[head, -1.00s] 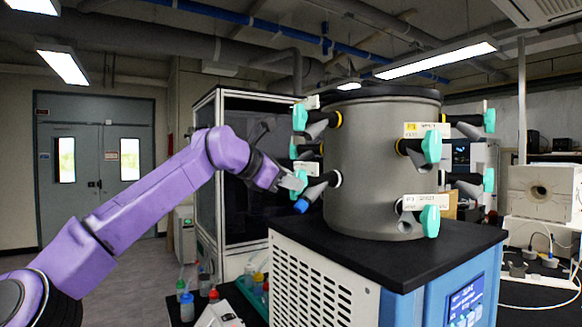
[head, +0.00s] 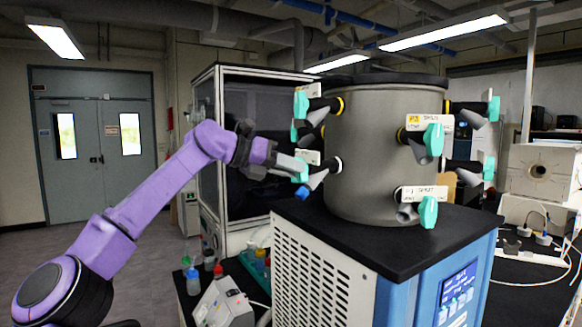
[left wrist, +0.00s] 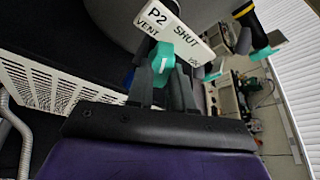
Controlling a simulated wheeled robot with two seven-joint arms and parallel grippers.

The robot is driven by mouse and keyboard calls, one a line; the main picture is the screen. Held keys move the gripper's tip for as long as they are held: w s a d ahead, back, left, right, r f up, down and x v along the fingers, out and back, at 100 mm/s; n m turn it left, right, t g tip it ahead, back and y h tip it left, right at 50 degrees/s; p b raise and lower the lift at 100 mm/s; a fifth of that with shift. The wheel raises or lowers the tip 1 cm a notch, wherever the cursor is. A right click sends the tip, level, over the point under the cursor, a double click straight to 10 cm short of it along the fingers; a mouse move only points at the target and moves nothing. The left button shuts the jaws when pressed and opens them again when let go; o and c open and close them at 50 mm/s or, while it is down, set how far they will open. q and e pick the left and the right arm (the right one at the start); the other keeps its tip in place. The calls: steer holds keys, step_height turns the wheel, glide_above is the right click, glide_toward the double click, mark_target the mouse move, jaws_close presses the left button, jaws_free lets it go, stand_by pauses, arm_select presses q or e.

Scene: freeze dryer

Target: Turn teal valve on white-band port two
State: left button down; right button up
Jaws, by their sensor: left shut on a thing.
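The freeze dryer's grey drum (head: 375,140) carries several ports with teal valve handles. The lower left port has a white band (head: 336,165), a white label and a blue tip (head: 302,193). Its teal valve (head: 300,173) is at the tip of my left gripper (head: 296,166). In the left wrist view the label reads P2, with VENT and SHUT (left wrist: 172,30). There the teal valve (left wrist: 160,57) sits between the fingertips of my left gripper (left wrist: 162,75), which is shut on it. The fingers hide part of the handle. My right gripper is not in view.
Yellow-banded ports (head: 340,104) sit above and to the right. The drum stands on a black top (head: 290,212) over a blue and white cabinet. A glass-fronted cabinet (head: 255,130) stands behind my left arm. Bottles (head: 193,282) and a white device (head: 222,305) lie below.

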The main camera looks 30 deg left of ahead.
arm_select(q)
steer(key=shift+a+f+n+h+b, duration=0.1)
steer(key=shift+n+h+b, duration=1)
steer(key=shift+n, duration=1)
steer(key=c, duration=1)
jaws_free()
steer(key=shift+a, duration=0.15)
steer(key=b+v, duration=0.1)
steer(key=v, duration=0.9)
steer(key=shift+a+b, duration=0.2)
steer(key=shift+b, duration=0.1)
